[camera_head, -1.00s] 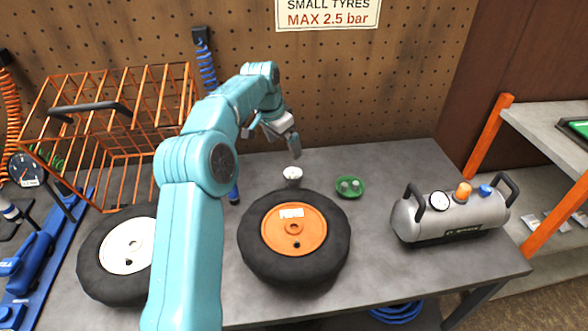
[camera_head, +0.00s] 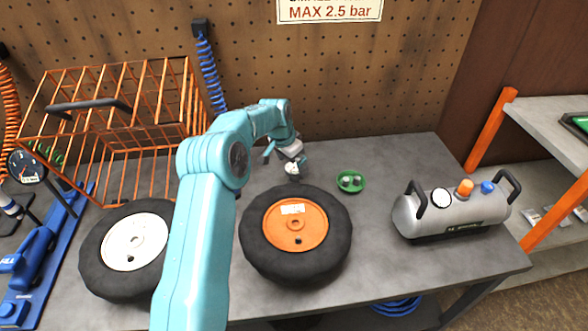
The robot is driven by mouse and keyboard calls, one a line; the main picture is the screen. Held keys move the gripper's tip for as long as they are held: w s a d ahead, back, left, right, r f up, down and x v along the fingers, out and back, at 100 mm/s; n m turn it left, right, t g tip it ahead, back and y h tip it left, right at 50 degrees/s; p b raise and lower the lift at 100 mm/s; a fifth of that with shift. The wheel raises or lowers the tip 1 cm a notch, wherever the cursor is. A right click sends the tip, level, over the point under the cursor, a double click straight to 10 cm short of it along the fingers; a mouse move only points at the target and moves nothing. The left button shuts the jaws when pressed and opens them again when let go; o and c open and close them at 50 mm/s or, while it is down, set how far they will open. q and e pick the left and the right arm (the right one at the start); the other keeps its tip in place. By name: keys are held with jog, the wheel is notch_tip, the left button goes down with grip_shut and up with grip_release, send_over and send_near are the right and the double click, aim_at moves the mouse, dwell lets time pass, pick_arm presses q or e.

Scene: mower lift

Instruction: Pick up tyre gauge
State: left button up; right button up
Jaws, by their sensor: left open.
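A small white-faced round gauge (camera_head: 291,168), which looks like the tyre gauge, stands on the grey bench just behind the orange-hubbed tyre. My left gripper (camera_head: 286,160) is lowered over it, with its open fingers on either side of the gauge head. Whether the fingers touch the gauge cannot be told. The lower part of the gauge is partly hidden. My right gripper is not in view.
The orange-hubbed tyre (camera_head: 324,254) lies close in front, and a white-hubbed tyre (camera_head: 103,278) lies left. A green dish (camera_head: 351,181) with small parts is right of the gripper. A grey air tank (camera_head: 452,214) stands further right. An orange wire cage (camera_head: 120,150) is back left.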

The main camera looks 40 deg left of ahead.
aim_at(294, 167)
pick_arm(q)
jog(key=x, duration=0.4)
jog(key=shift+a+p, duration=0.15)
jog(key=shift+p, duration=0.25)
jog(key=shift+c, duration=0.4)
jog(key=c, duration=1)
jog(key=shift+c, duration=0.4)
jog(key=shift+r, duration=0.1)
